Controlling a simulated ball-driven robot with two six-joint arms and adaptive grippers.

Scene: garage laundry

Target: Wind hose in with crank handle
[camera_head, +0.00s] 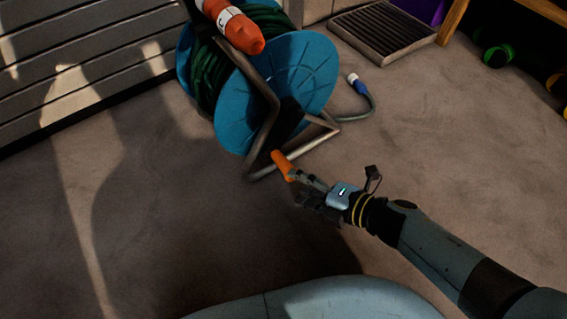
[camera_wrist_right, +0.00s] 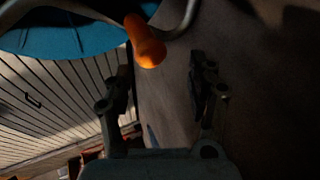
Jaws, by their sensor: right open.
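A hose reel with blue side discs (camera_head: 312,70) stands on the floor, with dark green hose (camera_head: 209,80) wound on its drum. Its orange crank handle (camera_head: 283,165) sticks out low at the front, toward my right gripper (camera_head: 298,188). In the right wrist view, the crank handle (camera_wrist_right: 146,45) lies just beyond the fingertips, nearer the left finger. The right gripper (camera_wrist_right: 160,78) is open, with nothing between its fingers. A loose hose end with a blue and white connector (camera_head: 357,84) lies right of the reel. My left gripper is not in view.
The reel's bent metal frame (camera_head: 268,100) stands close to the crank handle. A thick orange grip with a white label (camera_head: 240,30) tops the frame. A grey floor grate (camera_head: 385,30) lies behind. A slatted wall (camera_head: 70,60) is at left. The front floor is clear.

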